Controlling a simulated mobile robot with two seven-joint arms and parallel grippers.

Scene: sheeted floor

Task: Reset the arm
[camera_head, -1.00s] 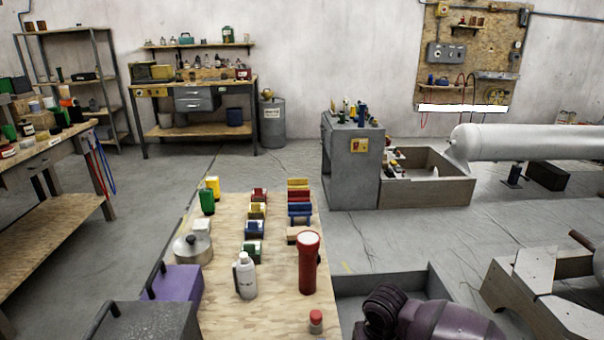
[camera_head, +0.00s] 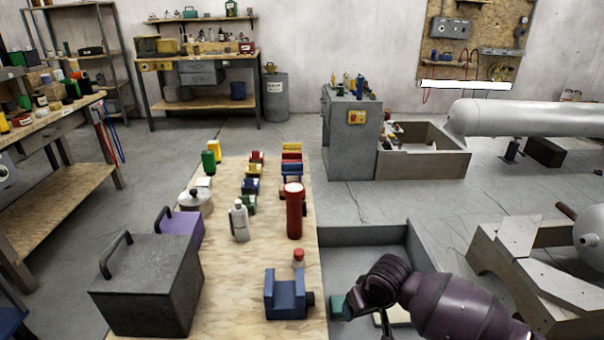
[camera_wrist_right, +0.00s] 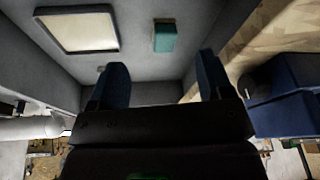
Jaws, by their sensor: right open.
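My right arm (camera_head: 440,300) comes in from the lower right of the head view, dark purple, with its wrist above a grey open bin (camera_head: 345,250). In the right wrist view, the two blue-grey fingers of my right gripper (camera_wrist_right: 164,78) stand wide apart with nothing between them. A teal block (camera_wrist_right: 165,37) and a pale framed panel (camera_wrist_right: 78,30) lie in the bin beyond the fingers. The block's edge also shows in the head view (camera_head: 337,307), partly hidden by my wrist. My left gripper is out of view.
A plywood table (camera_head: 225,270) stands left of the bin. It carries a blue vise-like block (camera_head: 285,295), a red flashlight (camera_head: 294,212), a white bottle (camera_head: 239,222), a dark grey box (camera_head: 150,285) and several coloured pieces. A wooden stand (camera_head: 530,262) is at the right.

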